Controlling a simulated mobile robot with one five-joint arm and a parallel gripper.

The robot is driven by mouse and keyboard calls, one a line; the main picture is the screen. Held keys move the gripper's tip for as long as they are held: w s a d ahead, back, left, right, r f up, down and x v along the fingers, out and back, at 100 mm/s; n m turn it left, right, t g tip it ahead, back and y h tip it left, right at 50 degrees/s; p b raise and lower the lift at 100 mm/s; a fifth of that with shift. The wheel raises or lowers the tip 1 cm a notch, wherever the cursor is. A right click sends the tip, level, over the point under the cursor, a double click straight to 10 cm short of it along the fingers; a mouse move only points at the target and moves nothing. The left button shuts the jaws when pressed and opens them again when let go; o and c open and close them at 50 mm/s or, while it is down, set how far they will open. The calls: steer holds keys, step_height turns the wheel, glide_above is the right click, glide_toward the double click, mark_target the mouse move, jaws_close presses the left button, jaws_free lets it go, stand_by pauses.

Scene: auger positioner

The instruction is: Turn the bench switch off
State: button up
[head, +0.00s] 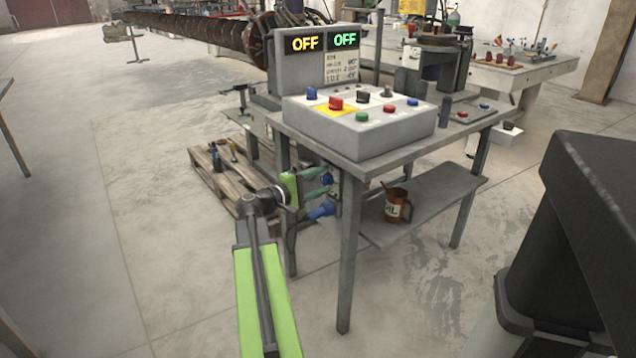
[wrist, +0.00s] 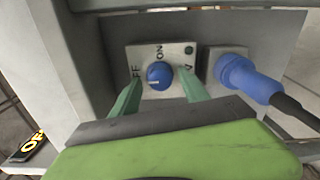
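The bench switch is a blue round knob (wrist: 159,76) on a pale plate in the wrist view, with OFF lettered at its left and ON above it. Which way the knob points is hard to tell. In the head view the knob (head: 327,178) shows small at the side of the bench. My gripper (wrist: 156,92) is open, with one green finger at the left and one at the right of the knob; I cannot tell whether they touch it. In the head view my gripper (head: 318,184) reaches toward the bench's left side.
A blue plug with a dark cable (wrist: 243,78) sits just right of the switch. Above is the grey bench (head: 370,165) with a button box (head: 345,133) and two displays (head: 325,42) reading OFF.

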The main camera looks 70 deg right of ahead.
steer(key=shift+a, duration=0.15)
steer(key=v, duration=1.7)
steer(key=shift+p, duration=0.3)
steer(key=shift+w+a, duration=0.1)
steer(key=shift+w, duration=0.05)
